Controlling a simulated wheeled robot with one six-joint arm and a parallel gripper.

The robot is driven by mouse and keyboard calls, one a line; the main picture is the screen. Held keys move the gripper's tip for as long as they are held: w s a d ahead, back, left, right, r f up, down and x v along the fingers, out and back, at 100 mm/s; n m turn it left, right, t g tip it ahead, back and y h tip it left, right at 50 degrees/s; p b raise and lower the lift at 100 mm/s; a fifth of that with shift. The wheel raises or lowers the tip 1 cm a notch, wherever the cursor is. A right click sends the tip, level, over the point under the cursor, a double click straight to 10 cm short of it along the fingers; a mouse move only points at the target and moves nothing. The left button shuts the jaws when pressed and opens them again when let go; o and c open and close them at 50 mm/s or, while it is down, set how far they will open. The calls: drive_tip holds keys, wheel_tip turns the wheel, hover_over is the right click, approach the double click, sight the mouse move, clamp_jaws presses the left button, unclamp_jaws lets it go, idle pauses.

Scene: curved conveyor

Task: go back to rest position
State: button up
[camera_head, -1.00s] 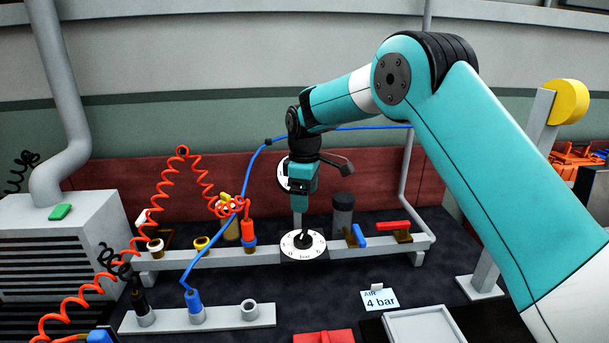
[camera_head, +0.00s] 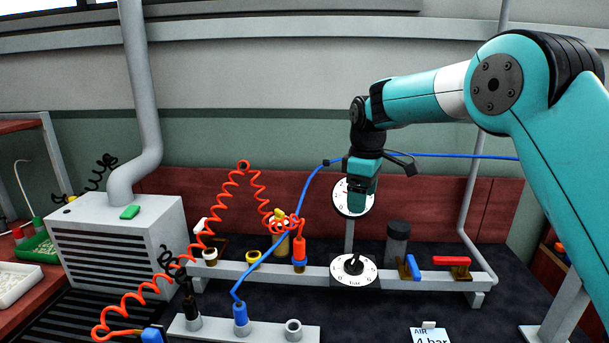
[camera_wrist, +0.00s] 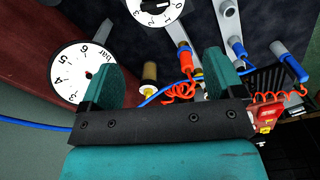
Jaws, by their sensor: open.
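My gripper (camera_head: 361,192) hangs pointing down at the end of my teal arm, above the bench. It stands in front of the round pressure gauge (camera_head: 347,205) and hides part of its face. In the wrist view my gripper (camera_wrist: 160,82) has its two teal fingers apart with nothing held between them. Below it is the white regulator dial (camera_head: 340,277) with a black knob, mounted on the grey rail. The fingers are clear of the dial. The gauge face also shows in the wrist view (camera_wrist: 70,77), at the left.
Red coiled hose (camera_head: 165,275) and a blue hose (camera_head: 306,190) run left of my gripper. The rail (camera_head: 320,270) carries a blue lever (camera_head: 413,267) and a red lever (camera_head: 452,261). A "4 bar" card (camera_head: 430,336) stands in front. A grey ribbed box (camera_head: 120,235) stands left.

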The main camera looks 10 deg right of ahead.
drive_tip(key=s+a+r+m+y, duration=0.1)
drive_tip(key=s+a+r, duration=0.15)
drive_tip(key=s, duration=0.55)
drive_tip(key=s+a+r+m+y, duration=0.1)
drive_tip(key=s+r, duration=0.3)
drive_tip(key=s, duration=0.5)
drive_tip(key=s+a+f+m+y, duration=0.1)
drive_tip(key=s+f+m+y, duration=0.1)
drive_tip(key=s, duration=1.8)
drive_tip(key=shift+s+a+f+p, duration=0.2)
drive_tip(key=shift+s+f+p, duration=0.1)
drive_tip(key=shift+s, duration=0.1)
